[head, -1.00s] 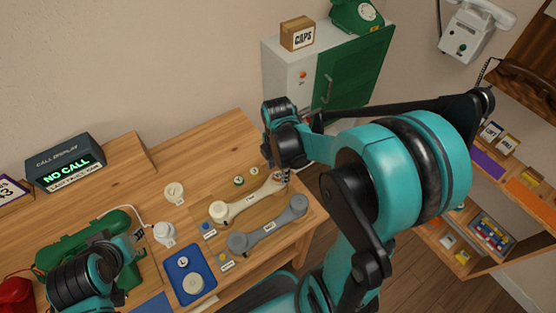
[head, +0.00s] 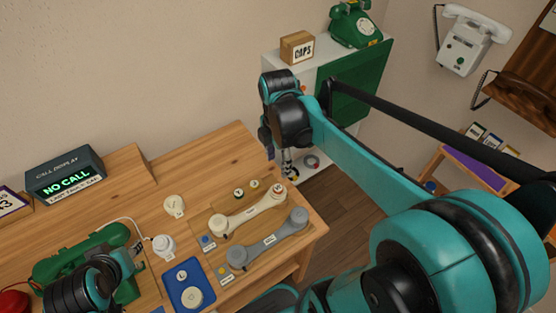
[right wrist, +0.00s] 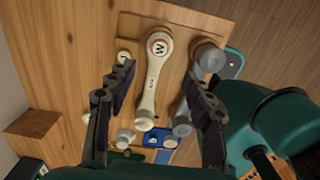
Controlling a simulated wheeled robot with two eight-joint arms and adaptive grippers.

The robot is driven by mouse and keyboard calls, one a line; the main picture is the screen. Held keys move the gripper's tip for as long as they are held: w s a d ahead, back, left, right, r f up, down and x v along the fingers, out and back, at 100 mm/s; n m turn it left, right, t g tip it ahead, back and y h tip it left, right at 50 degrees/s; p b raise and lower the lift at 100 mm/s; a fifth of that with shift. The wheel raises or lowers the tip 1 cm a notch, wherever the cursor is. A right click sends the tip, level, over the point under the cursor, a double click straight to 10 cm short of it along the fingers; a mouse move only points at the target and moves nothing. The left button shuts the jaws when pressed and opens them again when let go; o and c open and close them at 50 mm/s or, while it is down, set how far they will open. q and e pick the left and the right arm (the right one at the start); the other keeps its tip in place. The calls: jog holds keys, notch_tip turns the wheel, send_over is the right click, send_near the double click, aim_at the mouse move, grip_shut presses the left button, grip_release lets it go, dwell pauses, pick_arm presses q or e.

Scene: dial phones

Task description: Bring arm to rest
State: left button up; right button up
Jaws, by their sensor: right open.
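My right gripper (head: 288,165) hangs from its black wrist by the far right corner of the wooden table, in front of the white cabinet. In the right wrist view its two fingers (right wrist: 160,85) are spread and nothing is between them touching both. Below lie the cream handset (head: 250,212) and the grey handset (head: 268,243), on a wooden board; the wrist view shows the cream handset (right wrist: 150,90) between the fingers in the picture. My left arm (head: 85,290) shows at the lower left by the green phone (head: 80,248); its fingers cannot be made out.
The cabinet (head: 285,60) with a green door (head: 352,85) stands behind, bearing a CAPS box (head: 297,48) and a green dial phone (head: 355,22). A call display (head: 64,176) reads NO CALL. A white wall phone (head: 470,40) and shelves (head: 475,170) are at right.

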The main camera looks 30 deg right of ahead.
jog(key=s+a+m+t, duration=0.5)
jog(key=a+m+t, duration=0.2)
jog(key=m, duration=1.1)
jog(key=shift+m, duration=0.4)
